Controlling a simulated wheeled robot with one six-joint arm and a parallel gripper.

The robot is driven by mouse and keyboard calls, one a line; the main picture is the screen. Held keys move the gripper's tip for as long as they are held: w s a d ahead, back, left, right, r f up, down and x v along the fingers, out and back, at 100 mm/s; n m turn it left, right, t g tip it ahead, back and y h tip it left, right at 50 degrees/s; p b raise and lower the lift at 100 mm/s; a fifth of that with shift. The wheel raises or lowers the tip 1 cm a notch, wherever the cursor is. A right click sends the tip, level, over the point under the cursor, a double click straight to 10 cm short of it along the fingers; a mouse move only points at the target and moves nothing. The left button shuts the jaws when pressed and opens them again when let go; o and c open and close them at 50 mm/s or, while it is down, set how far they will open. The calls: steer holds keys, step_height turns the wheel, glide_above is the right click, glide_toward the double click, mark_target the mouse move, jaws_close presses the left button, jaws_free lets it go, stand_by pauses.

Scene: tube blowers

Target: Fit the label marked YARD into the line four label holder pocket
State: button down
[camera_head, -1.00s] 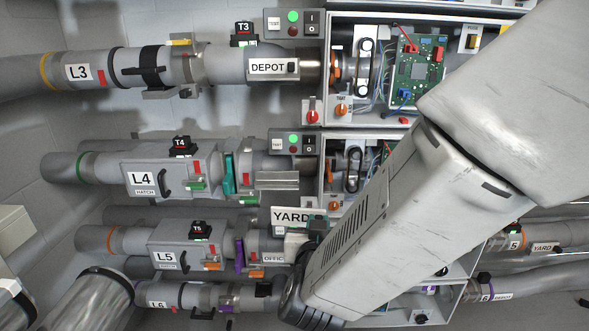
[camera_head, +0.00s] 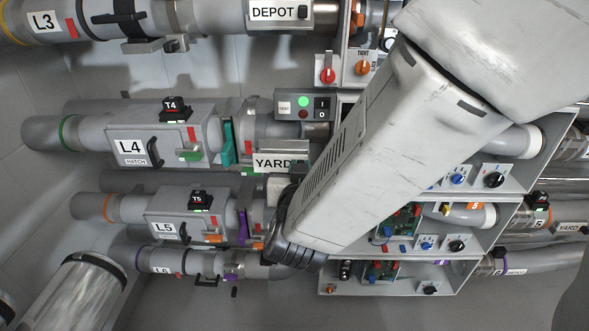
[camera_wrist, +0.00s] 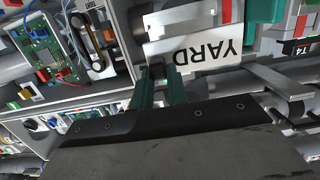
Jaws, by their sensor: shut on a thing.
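The white label marked YARD (camera_head: 272,163) is held by its edge in my gripper (camera_wrist: 162,78), whose green fingers are shut on it. In the wrist view the label (camera_wrist: 197,50) appears upside down and tilted, just beyond the fingertips. The line four label holder (camera_wrist: 180,18) is a grey metal piece on the pipe, right behind or beside the label. In the head view the label overlaps the holder's place on line four, right of the teal lever. I cannot tell whether the label touches the pocket or is in it. My arm hides part of this area.
The L4 hatch box (camera_head: 155,140) and teal lever (camera_head: 227,143) are left of the label. A switch box with a green light (camera_head: 303,105) is just above. Line five's purple lever (camera_head: 243,226) is below. Open electronics cabinets (camera_head: 400,225) are at right.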

steer(key=shift+s+a, duration=0.1)
steer(key=shift+s, duration=0.05)
steer(key=shift+w+d+f, duration=0.1)
steer(key=shift+w+f, duration=0.35)
steer(key=shift+w, duration=1.4)
steer(key=shift+w+d+f, duration=0.1)
steer(key=shift+w+f, duration=0.35)
steer(key=shift+w, duration=1.35)
steer(key=shift+w+f, duration=0.45)
steer(key=shift+w, duration=1.4)
steer(key=shift+f, duration=0.25)
steer(key=c, duration=1.3)
jaws_free()
steer(key=shift+s+a+r, duration=0.1)
steer(key=shift+s+r, duration=0.1)
steer(key=shift+s, duration=1.1)
steer(key=shift+s+d+r, duration=0.1)
steer(key=shift+s+r, duration=0.05)
steer(key=shift+s, duration=1.15)
steer(key=shift+s+a+r, duration=0.1)
steer(key=shift+s+r, duration=0.1)
steer(key=shift+s, duration=1.1)
